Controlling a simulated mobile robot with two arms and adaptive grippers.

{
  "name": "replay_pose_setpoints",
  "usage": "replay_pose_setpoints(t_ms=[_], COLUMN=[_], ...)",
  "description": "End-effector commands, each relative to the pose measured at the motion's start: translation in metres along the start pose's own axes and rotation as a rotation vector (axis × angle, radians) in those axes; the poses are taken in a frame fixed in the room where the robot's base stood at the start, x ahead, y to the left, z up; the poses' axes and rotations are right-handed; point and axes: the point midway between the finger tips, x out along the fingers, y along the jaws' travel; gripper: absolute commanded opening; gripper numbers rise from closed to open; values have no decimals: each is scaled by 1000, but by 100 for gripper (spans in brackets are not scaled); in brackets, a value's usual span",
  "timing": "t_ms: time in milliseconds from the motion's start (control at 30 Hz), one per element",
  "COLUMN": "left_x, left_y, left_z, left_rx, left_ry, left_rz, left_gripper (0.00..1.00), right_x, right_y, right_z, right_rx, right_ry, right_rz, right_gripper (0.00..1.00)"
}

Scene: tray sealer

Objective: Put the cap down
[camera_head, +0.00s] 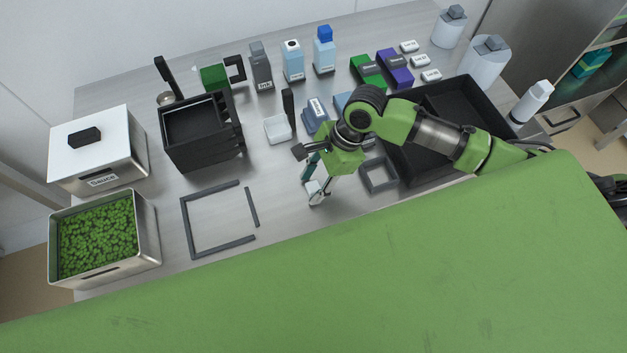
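My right gripper (314,190) points down over the table in the middle of the view, just left of a small grey square frame. A small pale piece shows at its fingertips. It may be the cap, but it is too small and too covered by the fingers to tell, and so is the grip on it. Behind it, a light blue bottle (293,66) shows a white top with a dark spot, seemingly an open mouth. The bottle (324,54) to its right wears a blue cap (325,34). My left gripper is not in view.
The grey square frame (379,187) and a black tray (465,103) lie to the right, partly under my arm. A white dish (278,140) stands behind left. A dark three-sided outline (188,224), a black machine (160,143) and a bin of green pieces (154,238) are left.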

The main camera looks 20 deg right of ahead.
Motion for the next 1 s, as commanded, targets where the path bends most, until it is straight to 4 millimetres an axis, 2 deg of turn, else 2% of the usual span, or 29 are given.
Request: replay_pose_setpoints(t_ms=[167, 267, 700, 833, 1000], left_x=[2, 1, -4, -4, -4], left_y=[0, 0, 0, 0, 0], left_z=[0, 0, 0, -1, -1], left_rx=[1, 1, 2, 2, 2], left_ry=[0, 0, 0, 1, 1], left_rz=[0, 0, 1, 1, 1], left_gripper=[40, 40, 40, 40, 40], right_x=[-1, -9, -97, -113, -122], right_y=[0, 0, -1, 0, 0], right_z=[0, 1, 1, 1, 1], right_rx=[-1, 0, -1, 0, 0], right_ry=[0, 0, 1, 0, 0], right_rz=[-1, -1, -3, -1, -1], right_gripper=[40, 40, 40, 40, 40])
